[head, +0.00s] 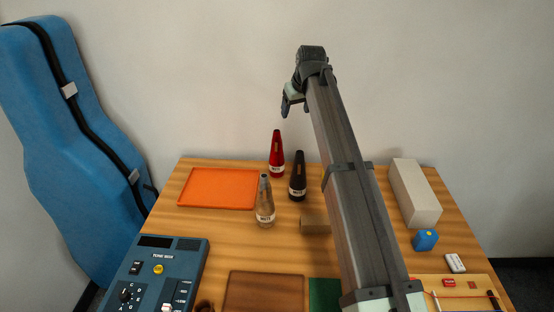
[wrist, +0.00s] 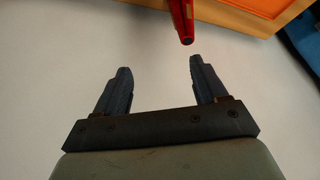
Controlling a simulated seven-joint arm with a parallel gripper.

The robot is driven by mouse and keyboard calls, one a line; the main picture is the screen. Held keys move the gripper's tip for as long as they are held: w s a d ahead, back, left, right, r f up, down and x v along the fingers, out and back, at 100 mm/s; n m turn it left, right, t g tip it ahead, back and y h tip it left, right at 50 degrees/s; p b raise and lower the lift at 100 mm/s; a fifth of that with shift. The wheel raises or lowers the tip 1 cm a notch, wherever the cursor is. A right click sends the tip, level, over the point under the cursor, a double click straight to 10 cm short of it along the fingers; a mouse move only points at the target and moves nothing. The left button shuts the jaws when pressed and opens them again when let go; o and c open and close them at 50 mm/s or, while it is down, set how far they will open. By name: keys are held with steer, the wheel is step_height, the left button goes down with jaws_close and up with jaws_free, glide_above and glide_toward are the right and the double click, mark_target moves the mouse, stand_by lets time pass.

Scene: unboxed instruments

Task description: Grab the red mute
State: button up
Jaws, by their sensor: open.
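The red mute (head: 277,155) is a tall cone with a white label, standing upright toward the back of the wooden table, just right of an orange tray. Its narrow tip shows in the wrist view (wrist: 186,25) at the top, beyond my right-hand finger. My gripper (head: 290,105) is above and behind the mute in the head view, apart from it. In the wrist view my gripper (wrist: 159,75) is open, with nothing between its two fingers.
A black mute (head: 297,177) and a clear tan mute (head: 265,203) stand close in front of the red one. The orange tray (head: 218,189) lies to the left. A pale box (head: 414,193) and a blue block (head: 425,240) are at right. A wall (head: 230,80) rises behind the table.

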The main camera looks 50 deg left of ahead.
mark_target(276, 136)
steer(key=shift+g+h, duration=0.3)
steer(key=shift+g, duration=0.1)
steer(key=a+f, duration=0.2)
steer(key=f, duration=0.1)
steer(key=s+a+f, duration=0.1)
steer(key=f, duration=0.2)
steer(key=s+a+f, duration=0.1)
steer(key=a+f, duration=0.1)
steer(key=shift+a+f, duration=0.3)
steer(key=shift+f, duration=0.1)
steer(key=shift+s+x, duration=0.2)
steer(key=shift+x, duration=2.45)
steer(key=shift+a, duration=0.1)
steer(key=shift+c, duration=0.5)
jaws_close()
